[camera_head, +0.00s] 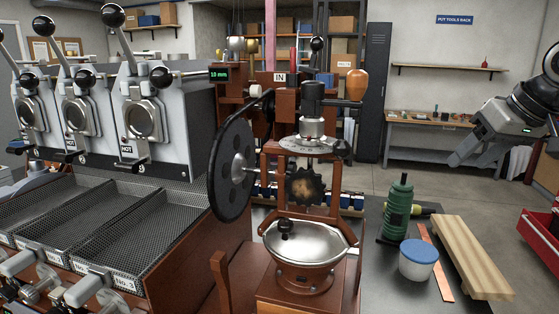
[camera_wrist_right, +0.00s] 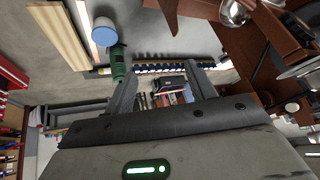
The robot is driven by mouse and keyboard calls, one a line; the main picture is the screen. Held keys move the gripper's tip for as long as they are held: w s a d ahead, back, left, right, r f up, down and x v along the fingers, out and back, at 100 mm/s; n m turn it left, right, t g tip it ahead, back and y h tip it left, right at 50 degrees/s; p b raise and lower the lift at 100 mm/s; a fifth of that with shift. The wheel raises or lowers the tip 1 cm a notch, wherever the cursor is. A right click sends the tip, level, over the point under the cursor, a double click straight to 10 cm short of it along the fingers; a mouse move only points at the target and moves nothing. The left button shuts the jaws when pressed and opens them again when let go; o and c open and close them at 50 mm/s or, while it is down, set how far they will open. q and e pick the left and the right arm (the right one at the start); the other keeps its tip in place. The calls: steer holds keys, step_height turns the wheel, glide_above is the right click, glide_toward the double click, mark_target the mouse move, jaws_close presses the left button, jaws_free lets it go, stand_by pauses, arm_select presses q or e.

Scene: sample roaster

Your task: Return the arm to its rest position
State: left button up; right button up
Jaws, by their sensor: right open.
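My right gripper (camera_head: 474,160) is raised at the right of the head view, its fingers pointing down and left. It is open and empty. In the right wrist view its two fingers (camera_wrist_right: 160,78) stand wide apart with nothing between them but the distant background. It is clear of the work surface and touches nothing that I can see. My left gripper is not in view.
Below and left stand a green bottle-like tool (camera_head: 398,207), a blue-lidded tub (camera_head: 418,261) and a wooden board (camera_head: 466,255). The roaster (camera_head: 308,240) stands mid-view. A red drawer unit (camera_head: 540,240) is at the right edge. A workbench (camera_head: 425,121) stands behind.

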step_height(320, 180, down, 31)
steer(key=s+d+n+t+h, duration=0.1)
steer(key=s+d+n+h, duration=0.1)
steer(key=d+h, duration=0.1)
steer(key=s+f+n+t, duration=0.1)
steer(key=s+f+n, duration=0.1)
steer(key=s+f, duration=0.65)
steer(key=s+a+f+n+y, duration=0.1)
steer(key=s+a+f+n, duration=0.15)
steer(key=s, duration=0.45)
steer(key=s+a+f+n+y, duration=0.1)
steer(key=s+f+n, duration=0.25)
steer(key=s, duration=0.35)
steer(key=s+a+f+m+t+y, duration=0.1)
steer(key=a+m, duration=0.8)
steer(key=a, duration=0.9)
steer(key=shift+s+f+m+t, duration=0.25)
steer(key=shift+f+m+t, duration=0.2)
steer(key=shift+f, duration=0.2)
